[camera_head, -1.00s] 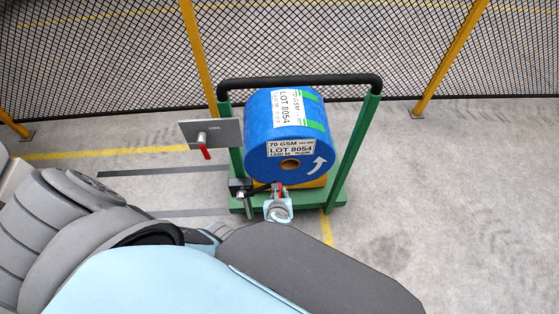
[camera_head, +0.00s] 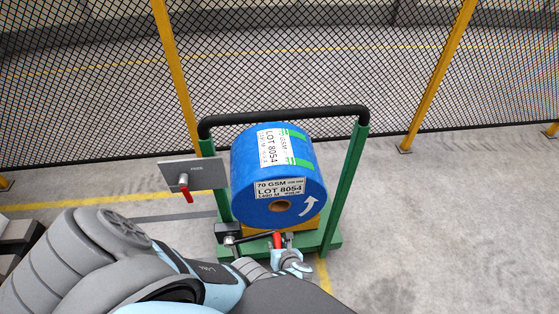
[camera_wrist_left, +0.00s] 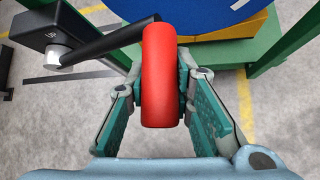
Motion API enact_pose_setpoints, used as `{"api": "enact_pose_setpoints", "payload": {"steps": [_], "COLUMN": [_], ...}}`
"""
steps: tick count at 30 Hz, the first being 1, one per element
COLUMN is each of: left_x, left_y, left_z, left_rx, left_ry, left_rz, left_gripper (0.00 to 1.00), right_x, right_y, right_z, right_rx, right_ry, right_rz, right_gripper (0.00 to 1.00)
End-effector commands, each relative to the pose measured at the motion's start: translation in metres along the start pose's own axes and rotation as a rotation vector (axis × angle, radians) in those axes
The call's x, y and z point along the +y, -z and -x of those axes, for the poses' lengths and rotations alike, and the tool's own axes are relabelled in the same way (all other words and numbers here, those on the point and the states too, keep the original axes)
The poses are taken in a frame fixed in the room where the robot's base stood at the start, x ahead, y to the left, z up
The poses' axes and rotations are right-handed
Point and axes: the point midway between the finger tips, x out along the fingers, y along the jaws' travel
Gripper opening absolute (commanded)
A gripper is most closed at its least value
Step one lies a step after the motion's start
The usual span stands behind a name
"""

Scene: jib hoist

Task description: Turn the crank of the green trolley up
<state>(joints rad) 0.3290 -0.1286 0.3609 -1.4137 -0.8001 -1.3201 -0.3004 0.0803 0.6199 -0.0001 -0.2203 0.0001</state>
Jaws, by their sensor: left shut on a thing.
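The green trolley (camera_head: 351,175) stands on the floor and carries a large blue roll (camera_head: 303,160) on a yellow support. Its crank has a black box (camera_head: 228,231) low on the left post, a black crank arm (camera_wrist_left: 105,43) and a red handle (camera_head: 277,240). In the left wrist view the crank arm runs right and slightly up from the box to the red handle (camera_wrist_left: 160,85). My left gripper (camera_head: 284,250) is shut around this handle, with one finger pad on each side. My right gripper does not show.
A grey panel (camera_head: 175,172) with a red-handled lever stands left of the trolley. A mesh fence with yellow posts (camera_head: 437,75) runs behind it. The floor to the right of the trolley is clear.

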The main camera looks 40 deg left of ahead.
Motion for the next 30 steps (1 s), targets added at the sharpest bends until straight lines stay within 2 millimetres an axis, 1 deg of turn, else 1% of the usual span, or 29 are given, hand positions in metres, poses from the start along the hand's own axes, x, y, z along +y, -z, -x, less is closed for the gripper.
{"api": "enact_pose_setpoints", "payload": {"steps": [1, 9, 10, 13, 21, 30], "left_x": [-0.0091, -0.0091, -0.0091, -0.0074, -0.0022, -0.0027], "left_y": [-0.0062, -0.007, -0.0069, -0.006, -0.0035, -0.004], "left_z": [0.0034, 0.0038, 0.0039, 0.0034, 0.0014, 0.003], "left_rx": [-0.008, -0.009, -0.009, -0.008, -0.004, -0.004], "left_ry": [0.017, 0.017, 0.017, 0.014, 0.004, 0.01], "left_rz": [0.006, 0.006, 0.006, 0.006, 0.006, 0.005], "left_gripper": [0.0, 0.0, 0.26, 0.42, 0.43, 0.43], "right_x": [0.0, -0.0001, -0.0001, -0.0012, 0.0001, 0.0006], "right_y": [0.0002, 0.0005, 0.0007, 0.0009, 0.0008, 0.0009], "right_z": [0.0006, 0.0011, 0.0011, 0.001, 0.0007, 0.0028], "right_rx": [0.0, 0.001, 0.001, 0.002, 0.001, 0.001], "right_ry": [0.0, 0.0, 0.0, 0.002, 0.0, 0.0], "right_rz": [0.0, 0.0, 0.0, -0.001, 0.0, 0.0], "right_gripper": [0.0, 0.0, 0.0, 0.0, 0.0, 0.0]}}
